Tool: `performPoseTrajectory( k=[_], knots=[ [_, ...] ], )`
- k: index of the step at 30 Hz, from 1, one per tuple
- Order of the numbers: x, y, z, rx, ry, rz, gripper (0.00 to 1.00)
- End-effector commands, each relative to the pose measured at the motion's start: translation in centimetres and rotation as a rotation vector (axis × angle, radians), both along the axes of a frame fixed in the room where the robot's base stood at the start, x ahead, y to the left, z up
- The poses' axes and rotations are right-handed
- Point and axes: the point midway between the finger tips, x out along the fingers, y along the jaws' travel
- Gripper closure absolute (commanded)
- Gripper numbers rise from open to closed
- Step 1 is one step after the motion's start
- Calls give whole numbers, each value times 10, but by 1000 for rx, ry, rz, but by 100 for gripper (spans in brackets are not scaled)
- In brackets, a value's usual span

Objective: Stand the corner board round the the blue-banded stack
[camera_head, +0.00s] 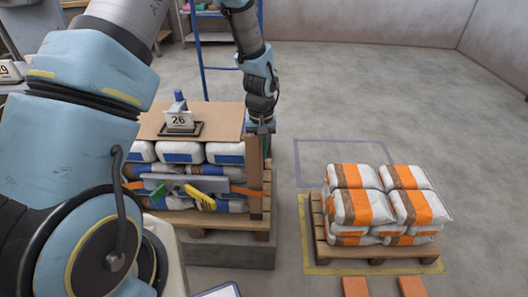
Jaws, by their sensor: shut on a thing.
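The blue-banded stack (182,152) of white bags stands on a wooden pallet at centre left. A brown cardboard sheet (222,116) lies on top of it. The corner board (255,180), a tall brown angled strip, is upright at the stack's near right corner. My gripper (261,130) points down and is shut on the board's top end. The board's foot is close to the pallet's edge; I cannot tell whether it touches the pallet or the bags. My arm hides the stack's left part.
A "26" sign (179,121) stands on the cardboard. An orange strap (243,191) and a grey bar with yellow and green handles cross the stack's front. An orange-banded stack (384,197) stands on a pallet to the right. Open floor lies between and behind.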

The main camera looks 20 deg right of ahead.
Motion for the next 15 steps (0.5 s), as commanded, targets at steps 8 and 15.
performPoseTrajectory(
  k=[8, 15],
  knots=[
    [1, 0, -3, 0, -1, 0, 100],
    [1, 0, -3, 0, -1, 1, 80]
  ],
)
